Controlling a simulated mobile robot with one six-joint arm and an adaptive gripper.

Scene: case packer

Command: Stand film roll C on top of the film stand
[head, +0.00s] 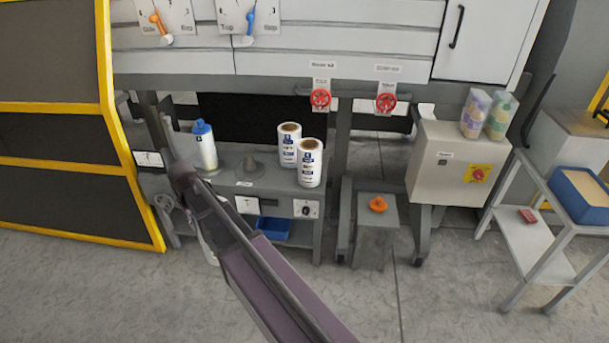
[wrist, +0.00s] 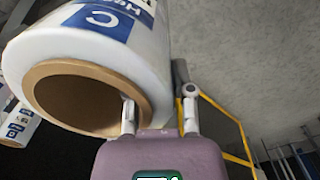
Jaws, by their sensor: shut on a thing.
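Film roll C (wrist: 148,45) is a white roll with a blue C label and a brown core, large in the wrist view with its open core end towards the camera. My gripper (wrist: 159,95) is shut on its end wall, one finger at the core opening and the other at the outer side. In the head view my arm hides the gripper; a white sliver below the arm may be the roll.
Two white film rolls (head: 289,148) (head: 310,165) stand right of the post. A blue-topped white container (head: 204,148) stands left of it. A yellow-framed panel (head: 60,135) is at far left. A grey pedestal with an orange knob (head: 378,204) stands right. Front floor is open.

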